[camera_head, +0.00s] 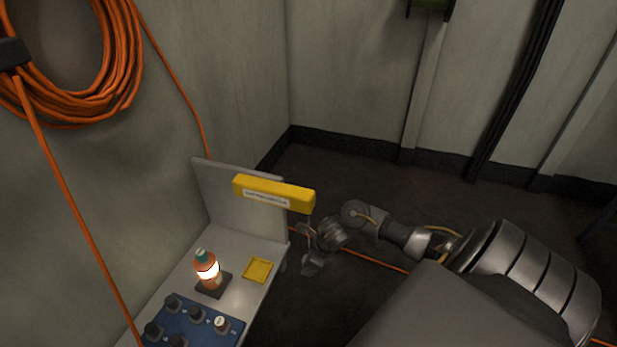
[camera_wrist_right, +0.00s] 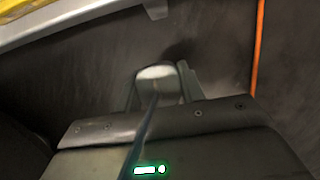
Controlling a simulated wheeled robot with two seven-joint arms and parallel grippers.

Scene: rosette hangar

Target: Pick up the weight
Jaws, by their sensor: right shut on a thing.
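My right gripper (camera_head: 312,258) is in the air just past the right edge of the small table, beside the yellow bar. In the right wrist view its fingers (camera_wrist_right: 160,88) are shut on a small, pale-topped, rounded thing, which I take to be the weight (camera_wrist_right: 155,72). Its lower part is hidden by the gripper. In the head view the held thing is too small and dark to make out clearly. My left gripper is not in view.
The grey table (camera_head: 245,308) carries an orange bottle (camera_head: 207,268) on a dark base, a yellow square pad (camera_head: 258,270) and a blue rack (camera_head: 190,325) with several dark knobbed pieces. A yellow bar (camera_head: 273,193) stands above its back edge. An orange cable (camera_head: 62,190) hangs left.

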